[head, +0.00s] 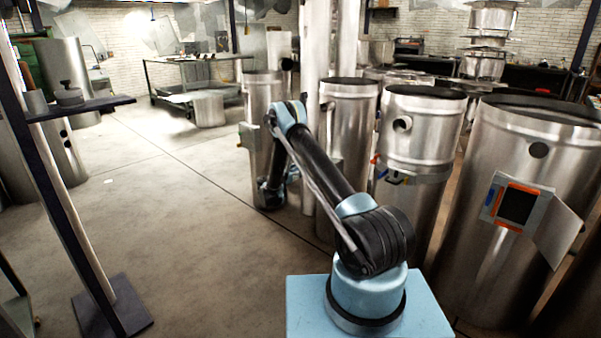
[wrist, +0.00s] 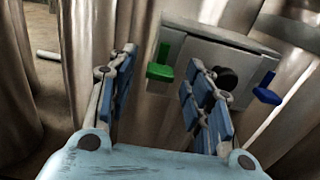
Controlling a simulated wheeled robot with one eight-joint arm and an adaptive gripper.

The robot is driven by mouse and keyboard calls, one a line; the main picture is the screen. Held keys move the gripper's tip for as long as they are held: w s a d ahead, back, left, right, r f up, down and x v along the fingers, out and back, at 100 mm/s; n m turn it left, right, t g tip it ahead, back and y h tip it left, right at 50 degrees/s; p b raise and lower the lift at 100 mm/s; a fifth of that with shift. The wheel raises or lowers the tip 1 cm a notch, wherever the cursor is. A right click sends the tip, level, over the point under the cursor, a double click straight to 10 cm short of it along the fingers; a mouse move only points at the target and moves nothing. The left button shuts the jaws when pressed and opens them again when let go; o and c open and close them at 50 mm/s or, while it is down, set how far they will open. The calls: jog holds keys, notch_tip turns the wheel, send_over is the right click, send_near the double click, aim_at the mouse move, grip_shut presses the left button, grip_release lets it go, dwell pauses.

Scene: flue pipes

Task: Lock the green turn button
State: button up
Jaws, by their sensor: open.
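The green turn button (wrist: 160,71) shows in the wrist view on the left side of a grey metal cover (wrist: 212,51) on a pipe. It has a flat tab low down and a narrow upright part above. My gripper (wrist: 164,68) is open and empty, its blue-padded fingers spread on either side of the green button in the picture. Whether either finger touches it, I cannot tell. A blue turn button (wrist: 267,90) sits at the cover's right. A black round knob (wrist: 227,78) lies between them, partly behind the right finger. In the head view my gripper is mostly hidden behind my arm.
Tall metal pipes stand close together, including one (head: 408,120) to the right of my arm. The right pipe (head: 490,255) has an open hatch door (head: 558,234). A dark stand (head: 75,210) is at left. The floor (head: 190,240) between is clear.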

jog(key=shift+w+d, duration=0.35)
jog(key=shift+d, duration=0.05)
jog(key=c, duration=1)
jog(key=shift+c, duration=0.2)
jog(key=shift+m, duration=0.3)
jog(key=shift+s+d+f+m, duration=0.1)
jog(key=shift+d+m, duration=0.05)
jog(key=shift+m, duration=4.15)
jog(key=shift+s+d+f+m, duration=0.1)
jog(key=shift+m, duration=4.2)
